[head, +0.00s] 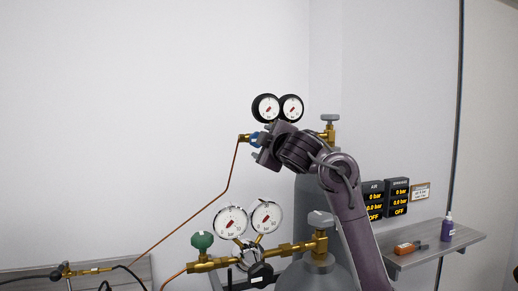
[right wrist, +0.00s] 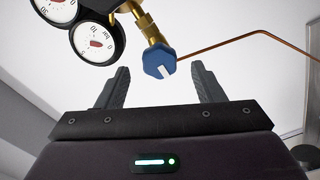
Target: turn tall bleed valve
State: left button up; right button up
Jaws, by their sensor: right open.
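The tall bleed valve has a blue knob (right wrist: 158,61) with a white mark, on a brass stem below the upper pair of gauges. In the head view the blue knob (head: 256,138) is partly hidden by my right gripper (head: 260,156). In the right wrist view my right gripper (right wrist: 160,70) is open, its two dark fingers apart with the knob showing between their tips. The fingers do not appear to touch it. My left gripper is not in view.
Upper gauges (head: 277,107) sit just above my right gripper. A copper line (head: 205,208) runs down left from the valve. Below are lower gauges (head: 249,219), a green knob (head: 202,241) and brass piping. A shelf (head: 440,244) with a purple bottle (head: 447,229) is at right.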

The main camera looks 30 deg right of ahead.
jog(key=v, duration=0.2)
jog(key=shift+s, duration=0.35)
